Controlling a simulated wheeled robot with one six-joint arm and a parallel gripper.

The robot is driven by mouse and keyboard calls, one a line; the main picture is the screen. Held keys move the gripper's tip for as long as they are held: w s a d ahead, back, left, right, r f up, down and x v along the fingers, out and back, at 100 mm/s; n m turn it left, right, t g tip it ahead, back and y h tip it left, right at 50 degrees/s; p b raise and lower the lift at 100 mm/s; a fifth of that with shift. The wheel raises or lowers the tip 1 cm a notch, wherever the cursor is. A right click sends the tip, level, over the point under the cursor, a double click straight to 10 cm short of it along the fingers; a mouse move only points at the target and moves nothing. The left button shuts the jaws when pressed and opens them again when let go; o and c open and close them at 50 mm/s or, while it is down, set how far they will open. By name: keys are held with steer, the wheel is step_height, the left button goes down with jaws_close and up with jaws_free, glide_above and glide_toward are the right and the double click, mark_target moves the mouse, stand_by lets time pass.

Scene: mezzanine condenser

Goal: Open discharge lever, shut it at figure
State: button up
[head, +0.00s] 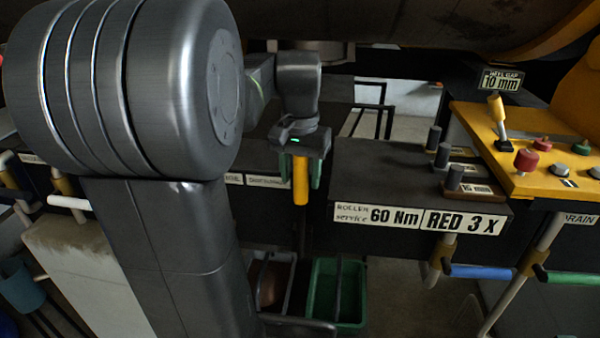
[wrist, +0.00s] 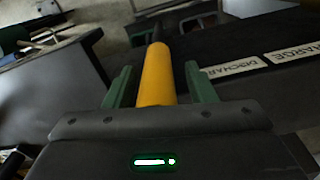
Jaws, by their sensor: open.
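A yellow lever handle (head: 300,182) stands between the fingers of my gripper (head: 301,172) in the head view. In the wrist view the yellow handle (wrist: 156,75) runs away from me between the two green fingers of my gripper (wrist: 160,88), with a gap visible on each side. The jaws are open around it. The lever's base is hidden in the head view.
A yellow panel (head: 560,125) at right has another yellow lever (head: 498,115) and coloured knobs. A green bin (head: 336,293) stands below. A large drum hangs overhead.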

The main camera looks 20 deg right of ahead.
mark_target(298, 188)
jaws_close()
steer(key=shift+t+h, duration=0.6)
steer(key=shift+t, duration=0.3)
steer(key=s+b, duration=0.1)
steer(key=s+a+b, duration=0.2)
steer(key=b, duration=0.1)
steer(key=shift+s+f, duration=0.25)
steer(key=shift+f, duration=0.15)
steer(key=s+a+b, duration=0.1)
steer(key=s+t+h+b, duration=0.1)
steer(key=s+b, duration=0.1)
steer(key=s+a+f+t+b, duration=0.1)
steer(key=b, duration=0.1)
steer(key=shift+s+a+f, duration=0.1)
steer(key=shift+s+a, duration=0.1)
steer(key=shift+a, duration=0.15)
